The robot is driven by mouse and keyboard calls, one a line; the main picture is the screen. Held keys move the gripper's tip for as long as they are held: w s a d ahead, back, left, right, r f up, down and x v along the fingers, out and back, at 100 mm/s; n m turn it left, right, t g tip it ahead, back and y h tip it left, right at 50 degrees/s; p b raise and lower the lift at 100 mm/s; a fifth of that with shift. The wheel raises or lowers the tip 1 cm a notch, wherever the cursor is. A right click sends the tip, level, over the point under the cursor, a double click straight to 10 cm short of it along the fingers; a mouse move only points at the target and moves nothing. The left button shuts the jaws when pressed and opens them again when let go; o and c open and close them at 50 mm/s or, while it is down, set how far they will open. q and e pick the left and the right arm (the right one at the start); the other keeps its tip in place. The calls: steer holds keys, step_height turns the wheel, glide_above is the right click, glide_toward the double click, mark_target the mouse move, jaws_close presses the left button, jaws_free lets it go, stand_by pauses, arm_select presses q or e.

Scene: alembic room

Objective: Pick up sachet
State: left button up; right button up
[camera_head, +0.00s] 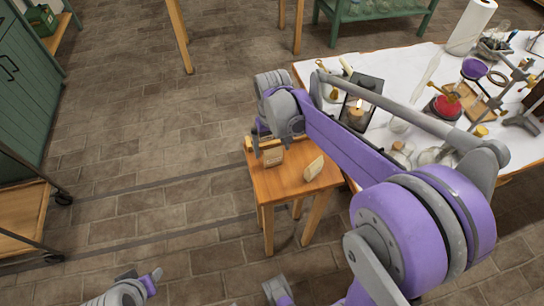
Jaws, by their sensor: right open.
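Two small beige sachets are on a small wooden stool: one (273,157) at its left side and one (313,167) nearer its right edge. My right gripper (265,142) is open, just above the left sachet and the back left of the stool top. Its arm hides part of the stool's back edge. I cannot tell whether a fingertip touches the sachet. The right sachet looks tilted and is clear of the gripper. My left gripper (142,280) is low at the bottom left, far from the stool; its jaws are too small to read.
A white-topped table (425,70) at the right holds a lantern (361,103) with a lit candle, glassware, a red item (447,106) and a paper roll (471,25). A green cabinet (25,85) stands at the left. The floor left of the stool (268,191) is clear.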

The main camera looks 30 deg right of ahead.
mark_target(273, 157)
step_height(273, 157, down, 5)
steer(key=shift+f, duration=0.15)
steer(key=c, duration=1.3)
